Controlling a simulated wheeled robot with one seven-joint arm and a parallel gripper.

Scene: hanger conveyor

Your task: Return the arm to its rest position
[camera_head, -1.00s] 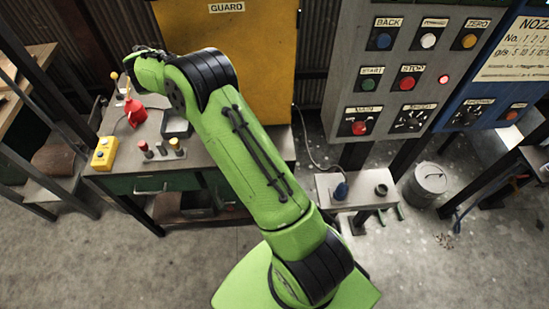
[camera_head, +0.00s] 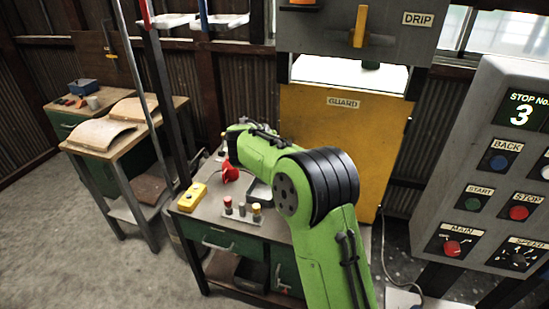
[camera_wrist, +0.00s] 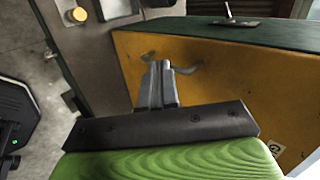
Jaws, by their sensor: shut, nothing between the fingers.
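My green arm (camera_head: 330,235) rises from the bottom of the head view and bends at a black joint, its forearm reaching left over the grey-topped workbench. My gripper is hidden behind the forearm in the head view. In the wrist view my gripper (camera_wrist: 159,68) shows its two grey fingers together, shut and empty. The fingers point toward the yellow guard panel (camera_wrist: 200,100) and do not visibly hold or touch anything.
The workbench (camera_head: 190,222) carries a yellow button box (camera_head: 192,197), a red object (camera_head: 230,173) and several small knobs. The yellow guard (camera_head: 330,130) stands behind. A grey control panel (camera_head: 490,170) stands at right. Open floor lies at left.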

